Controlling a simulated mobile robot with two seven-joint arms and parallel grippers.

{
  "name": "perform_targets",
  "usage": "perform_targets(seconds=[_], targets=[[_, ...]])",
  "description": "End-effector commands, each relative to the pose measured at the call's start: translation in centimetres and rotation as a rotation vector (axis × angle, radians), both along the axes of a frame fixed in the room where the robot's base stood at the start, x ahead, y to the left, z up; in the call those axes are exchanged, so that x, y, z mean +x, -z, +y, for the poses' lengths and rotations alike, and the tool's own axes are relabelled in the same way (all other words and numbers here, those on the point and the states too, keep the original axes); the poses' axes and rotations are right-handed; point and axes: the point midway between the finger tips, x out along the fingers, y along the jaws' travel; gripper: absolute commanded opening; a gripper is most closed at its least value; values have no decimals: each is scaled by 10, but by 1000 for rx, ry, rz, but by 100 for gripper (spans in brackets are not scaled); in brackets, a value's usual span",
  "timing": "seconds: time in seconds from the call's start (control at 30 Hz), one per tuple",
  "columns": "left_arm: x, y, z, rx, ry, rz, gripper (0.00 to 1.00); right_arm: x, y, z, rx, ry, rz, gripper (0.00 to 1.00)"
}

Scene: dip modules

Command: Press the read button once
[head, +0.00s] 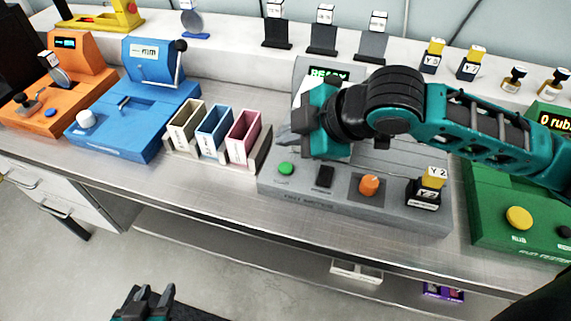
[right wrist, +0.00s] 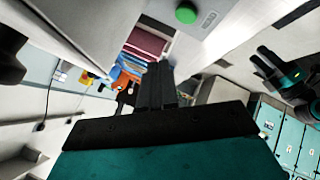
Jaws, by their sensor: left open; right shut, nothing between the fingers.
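The grey machine (head: 340,199) stands on the bench with a lit display (head: 329,73) that seems to say READY. Its front has a green button (head: 286,169), a black switch (head: 325,176) and an orange knob (head: 369,185). Which one is the read button I cannot read from the labels. My right gripper (head: 287,134) is shut and empty, apart from the green button and above it in the picture. In the right wrist view the shut fingers (right wrist: 157,82) point away from the green button (right wrist: 186,13). My left gripper (head: 146,297) is open and empty, low before the bench.
Left of the grey machine stand three coloured bins (head: 213,133), a blue machine (head: 135,112) and an orange machine (head: 52,88). A block marked Y 2 (head: 427,188) sits at the grey machine's right end. A green tester (head: 518,200) stands further right.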

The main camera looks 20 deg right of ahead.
Motion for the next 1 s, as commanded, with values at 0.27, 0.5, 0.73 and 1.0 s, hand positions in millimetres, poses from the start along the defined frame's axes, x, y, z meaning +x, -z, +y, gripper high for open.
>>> perform_targets(seconds=[0.27,0.5,0.73,1.0], targets=[[-1,38,0,2,0,8,43,0,33,0,1,1,-2,0],[1,42,0,1,-1,3,43,0,44,0,0,0,-3,0],[5,36,0,-1,0,-11,43,1,45,0,1,0,-4,0],[5,36,0,0,-1,-11,43,1,45,0,2,1,-3,0]])
